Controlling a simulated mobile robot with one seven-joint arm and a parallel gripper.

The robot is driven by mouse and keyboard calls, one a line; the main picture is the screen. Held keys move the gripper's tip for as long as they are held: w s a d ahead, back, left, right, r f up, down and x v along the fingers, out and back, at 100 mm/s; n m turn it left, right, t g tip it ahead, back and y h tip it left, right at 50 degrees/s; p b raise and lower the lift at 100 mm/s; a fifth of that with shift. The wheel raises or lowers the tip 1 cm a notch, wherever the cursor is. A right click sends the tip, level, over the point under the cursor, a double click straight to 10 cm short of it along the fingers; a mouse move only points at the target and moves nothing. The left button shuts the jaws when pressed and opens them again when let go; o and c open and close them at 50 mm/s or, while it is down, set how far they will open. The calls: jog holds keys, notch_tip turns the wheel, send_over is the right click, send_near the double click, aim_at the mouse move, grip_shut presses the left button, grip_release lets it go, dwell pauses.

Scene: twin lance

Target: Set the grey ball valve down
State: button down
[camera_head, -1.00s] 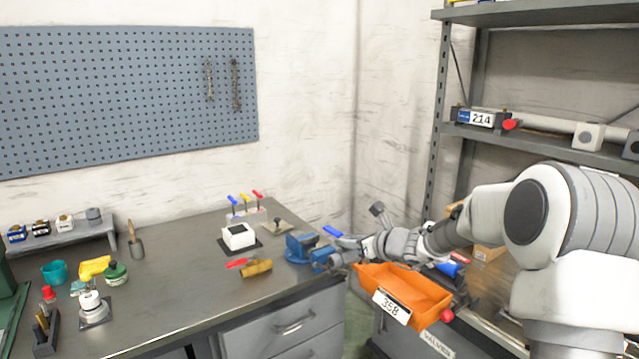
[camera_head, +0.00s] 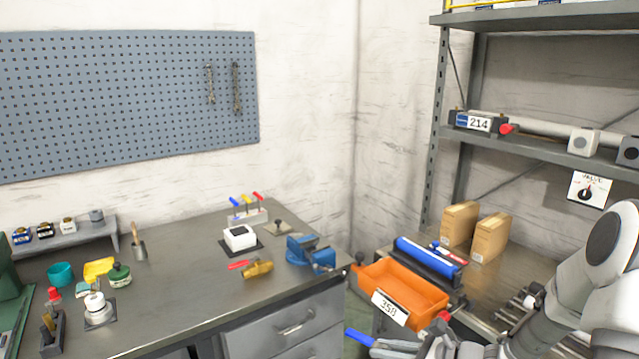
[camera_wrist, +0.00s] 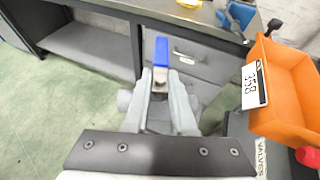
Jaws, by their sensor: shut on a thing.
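The grey ball valve (camera_wrist: 161,82) with a blue lever is held between the fingertips of my gripper (camera_wrist: 160,92). Its blue lever points away from me in the wrist view. In the head view only the blue lever (camera_head: 359,339) shows clearly, at the bottom edge, and the valve body is hard to make out. My gripper (camera_head: 398,350) is there in front of the bench drawers and below the orange bin, partly cut off. The valve hangs in the air, with green floor and the drawer fronts behind it.
The workbench (camera_head: 190,290) holds a brass valve with a red lever (camera_head: 257,269), a blue vise (camera_head: 310,252) and a white box (camera_head: 239,237). An orange bin (camera_head: 425,292) marked 358 sits on a cart to the right. The bench front is largely clear.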

jog(key=shift+a+r+m+t, duration=0.15)
jog(key=shift+a+m+t, duration=0.15)
jog(key=shift+a+m, duration=0.1)
jog(key=shift+w+a+r+m+t+h, duration=0.1)
jog(key=shift+a+m+t+h, duration=0.1)
jog(key=shift+m+t+h, duration=0.5)
jog(key=shift+d+m+t+h, duration=0.15)
jog(key=shift+m+t+h, duration=0.45)
jog(key=shift+m+h, duration=0.15)
jog(key=shift+s+d+f+m+t+h, duration=0.2)
jog(key=shift+d+f+m+t+h, duration=0.15)
jog(key=shift+m+h, duration=0.35)
